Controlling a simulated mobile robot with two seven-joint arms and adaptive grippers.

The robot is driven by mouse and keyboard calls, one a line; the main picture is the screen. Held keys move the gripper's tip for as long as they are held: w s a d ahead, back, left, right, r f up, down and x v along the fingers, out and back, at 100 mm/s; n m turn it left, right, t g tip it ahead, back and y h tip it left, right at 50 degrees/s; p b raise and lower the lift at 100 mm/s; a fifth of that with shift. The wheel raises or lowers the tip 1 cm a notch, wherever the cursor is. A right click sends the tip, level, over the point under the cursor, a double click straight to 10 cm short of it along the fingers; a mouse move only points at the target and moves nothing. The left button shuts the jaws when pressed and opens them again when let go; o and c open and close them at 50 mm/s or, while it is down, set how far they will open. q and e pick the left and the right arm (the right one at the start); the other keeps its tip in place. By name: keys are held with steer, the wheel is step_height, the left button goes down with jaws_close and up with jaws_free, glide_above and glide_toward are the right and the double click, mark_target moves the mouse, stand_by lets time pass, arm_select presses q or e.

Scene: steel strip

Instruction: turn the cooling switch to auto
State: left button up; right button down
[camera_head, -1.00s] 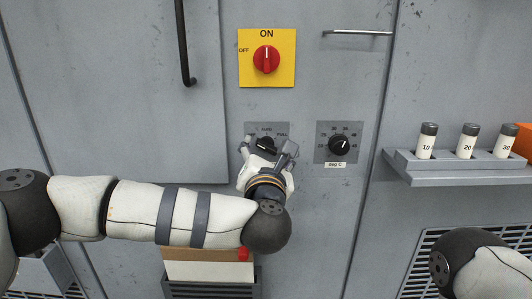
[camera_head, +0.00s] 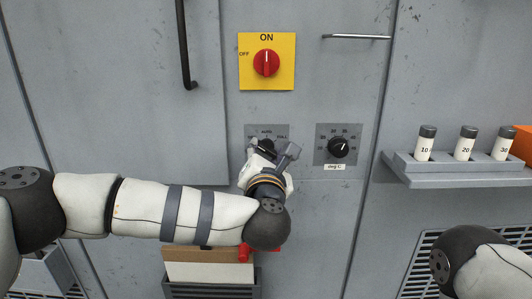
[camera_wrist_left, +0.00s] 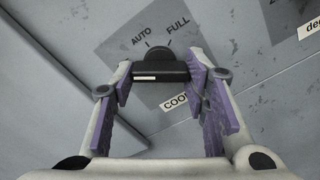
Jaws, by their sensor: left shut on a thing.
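The cooling switch (camera_wrist_left: 160,72) is a black knob with a bar grip on a grey plate (camera_head: 281,131). In the left wrist view, AUTO and FULL show above it, and a partly hidden label beginning COO below. A white mark at the bar's left end points left, away from the AUTO line. My left gripper (camera_wrist_left: 158,78) is shut on the switch, its purple pads at the bar's two ends. In the head view the gripper (camera_head: 273,152) covers much of the switch and the plate's lower part. My right gripper is out of view.
A red rotary switch (camera_head: 266,62) on a yellow plate is above. A deg C dial (camera_head: 338,147) sits close to the right. A shelf (camera_head: 455,172) with several numbered vials is farther right. A box (camera_head: 210,270) with a red item is below my left arm.

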arm_select(q)
steer(key=m, duration=0.1)
steer(key=m+p, duration=0.1)
steer(key=m, duration=0.1)
steer(key=shift+r, duration=0.4)
steer(key=m+p, duration=0.1)
steer(key=m, duration=0.2)
steer(key=shift+f+m+p, duration=0.2)
steer(key=shift+m+p, duration=0.15)
steer(key=shift+m, duration=0.85)
steer(key=shift+f+m, duration=0.1)
steer(key=shift+m, duration=1)
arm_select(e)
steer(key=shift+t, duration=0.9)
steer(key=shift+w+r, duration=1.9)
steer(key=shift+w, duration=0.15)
arm_select(q)
steer(key=o, duration=1.1)
steer(key=shift+a, duration=0.1)
steer(key=shift+o, duration=0.2)
